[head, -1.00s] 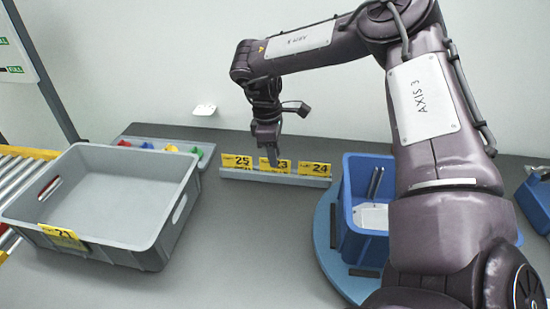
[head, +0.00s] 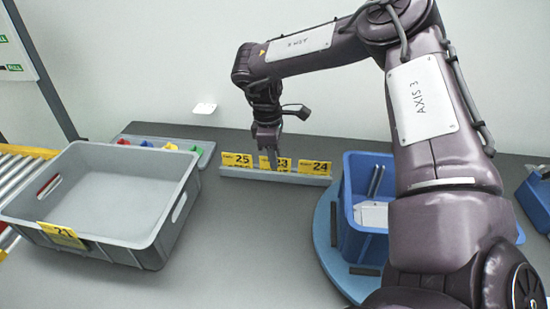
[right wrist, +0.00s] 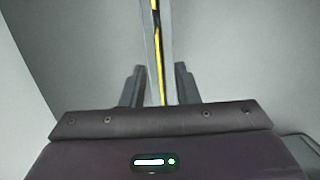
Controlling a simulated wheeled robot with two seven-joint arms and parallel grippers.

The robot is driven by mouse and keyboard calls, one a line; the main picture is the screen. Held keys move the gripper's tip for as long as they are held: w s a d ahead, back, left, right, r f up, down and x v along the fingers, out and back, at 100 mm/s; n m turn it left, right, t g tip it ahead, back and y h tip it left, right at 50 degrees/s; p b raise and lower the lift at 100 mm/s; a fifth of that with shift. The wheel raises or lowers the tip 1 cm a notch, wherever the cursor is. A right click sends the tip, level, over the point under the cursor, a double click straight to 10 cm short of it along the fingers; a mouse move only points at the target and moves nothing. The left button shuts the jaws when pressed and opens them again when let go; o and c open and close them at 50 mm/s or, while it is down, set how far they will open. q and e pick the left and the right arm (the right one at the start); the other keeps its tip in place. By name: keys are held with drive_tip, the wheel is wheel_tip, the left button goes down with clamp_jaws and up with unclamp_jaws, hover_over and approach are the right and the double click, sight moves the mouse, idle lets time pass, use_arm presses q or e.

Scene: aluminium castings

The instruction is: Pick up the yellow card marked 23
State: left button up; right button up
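The yellow card marked 23 (head: 284,164) stands upright in the middle of a grey rack (head: 290,178), and its left part is hidden behind my right gripper. My right gripper (head: 271,162) points down at this card. In the right wrist view its two fingers (right wrist: 158,88) are apart. A thin yellow edge of the card (right wrist: 160,70) runs between them, with a gap visible on each side. My left gripper is not in view.
Card 25 (head: 238,160) and card 24 (head: 318,167) stand close on either side in the rack. A blue bin (head: 352,215) is at the right on a round blue base. A grey crate (head: 125,245) with card 21 (head: 62,235) is at the left.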

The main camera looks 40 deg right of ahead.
drive_tip(key=shift+f, duration=0.1)
idle(0.4)
clamp_jaws()
